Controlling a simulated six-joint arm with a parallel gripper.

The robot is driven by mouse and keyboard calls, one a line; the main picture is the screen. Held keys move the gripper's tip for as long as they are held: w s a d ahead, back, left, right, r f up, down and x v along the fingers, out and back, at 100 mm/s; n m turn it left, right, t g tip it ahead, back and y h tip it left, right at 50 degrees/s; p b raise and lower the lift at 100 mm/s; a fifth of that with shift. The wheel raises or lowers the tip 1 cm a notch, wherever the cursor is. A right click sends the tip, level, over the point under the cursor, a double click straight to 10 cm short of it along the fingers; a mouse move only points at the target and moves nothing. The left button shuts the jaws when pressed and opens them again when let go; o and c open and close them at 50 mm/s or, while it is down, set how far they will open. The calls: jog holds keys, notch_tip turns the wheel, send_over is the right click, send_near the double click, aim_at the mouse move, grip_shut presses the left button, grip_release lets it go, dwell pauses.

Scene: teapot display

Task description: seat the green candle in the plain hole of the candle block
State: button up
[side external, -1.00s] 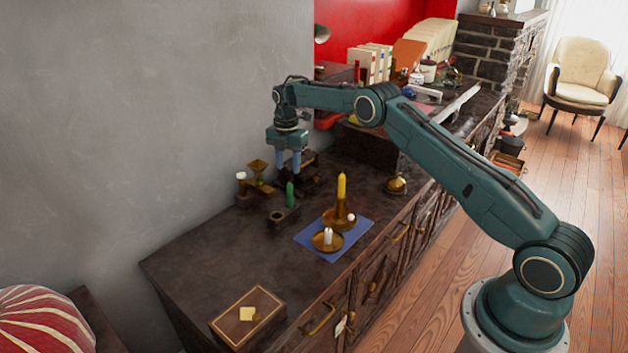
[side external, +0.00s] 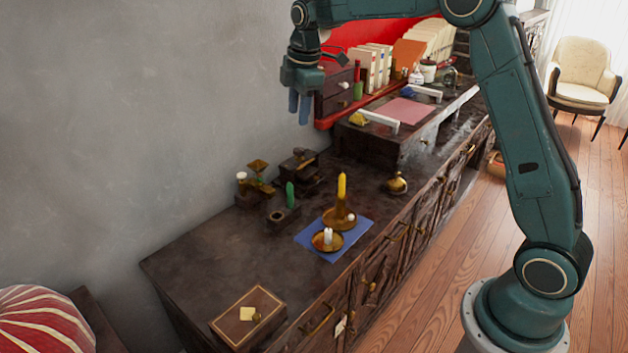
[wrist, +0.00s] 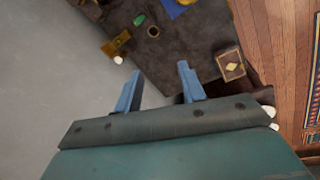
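The green candle (side external: 290,195) stands upright at the far end of the dark candle block (side external: 284,219). A round ringed opening shows at the block's near end, with nothing standing in it. I cannot tell from here how deep the candle sits. In the wrist view the green candle (wrist: 139,19) appears small near the top, beside the round opening (wrist: 153,31). My gripper (side external: 300,122) is raised high above the cabinet, well clear of the candle and block. Its two blue fingers (wrist: 159,72) are apart with nothing between them.
A yellow candle (side external: 342,187) in a brass holder and a white candle (side external: 328,236) on a brass dish stand on a blue cloth (side external: 308,238). Brass scales (side external: 258,170) stand behind the block. A wooden box (side external: 248,316) lies near the front. The cabinet top between is clear.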

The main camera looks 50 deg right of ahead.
jog(key=s+a+r+m+t, duration=0.1)
jog(key=s+a+r+m, duration=0.2)
jog(key=s, duration=0.6)
jog(key=s+a+r+m+t, duration=0.15)
jog(key=s+r+m, duration=0.3)
jog(key=s, duration=0.55)
jog(key=s+a+f+m, duration=0.1)
jog(key=s+f+m, duration=0.1)
jog(key=s, duration=0.6)
jog(key=s+a+f+m+t, duration=0.1)
jog(key=s+f+m, duration=0.2)
jog(key=s, duration=0.6)
jog(key=shift+s+a+m, duration=0.15)
jog(key=shift+a+m, duration=0.15)
jog(key=shift+m, duration=0.15)
